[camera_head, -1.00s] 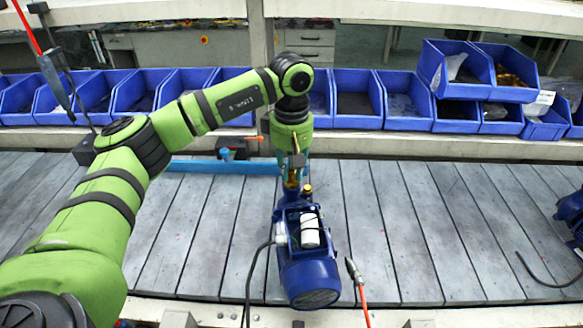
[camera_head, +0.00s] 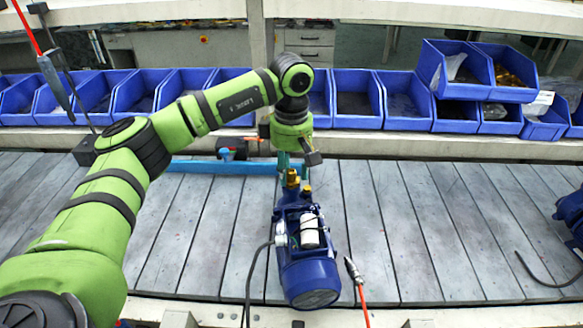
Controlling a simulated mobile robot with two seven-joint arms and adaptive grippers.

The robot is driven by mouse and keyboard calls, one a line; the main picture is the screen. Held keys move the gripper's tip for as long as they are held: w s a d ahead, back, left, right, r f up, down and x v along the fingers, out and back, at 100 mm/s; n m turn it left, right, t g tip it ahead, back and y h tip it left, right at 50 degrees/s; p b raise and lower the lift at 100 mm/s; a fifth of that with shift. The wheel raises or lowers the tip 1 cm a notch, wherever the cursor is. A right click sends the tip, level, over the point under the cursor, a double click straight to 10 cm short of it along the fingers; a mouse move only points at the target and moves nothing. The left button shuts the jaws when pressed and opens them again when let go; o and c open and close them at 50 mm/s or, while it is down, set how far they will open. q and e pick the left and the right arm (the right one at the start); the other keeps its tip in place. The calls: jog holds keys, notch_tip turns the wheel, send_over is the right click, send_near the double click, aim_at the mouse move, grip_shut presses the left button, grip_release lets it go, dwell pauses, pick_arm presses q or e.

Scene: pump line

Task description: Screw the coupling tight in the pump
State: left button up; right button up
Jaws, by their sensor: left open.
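The blue pump (camera_head: 309,275) sits on the slatted table in the middle, its round end toward me. A white cylinder lies on its top. The brass coupling (camera_head: 292,179) stands at the pump's far end, and a second brass fitting (camera_head: 305,192) is close beside it. My left gripper (camera_head: 289,164) points down right above the coupling and is open. Its fingertips are small and partly hidden, so I cannot tell whether they touch the coupling. My right gripper is out of view.
Blue bins (camera_head: 357,100) line the back of the table, with two stacked at the right. A blue bar (camera_head: 225,168) lies behind the pump. A red-corded tool (camera_head: 353,270) is right of the pump. Another blue pump (camera_head: 572,212) is at the right edge. Slats between are clear.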

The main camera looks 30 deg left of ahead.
pick_arm(q)
jog(key=shift+n, duration=1.7)
jog(key=shift+n, duration=1.7)
jog(key=shift+p, duration=0.3)
jog(key=n, duration=0.3)
grip_shut()
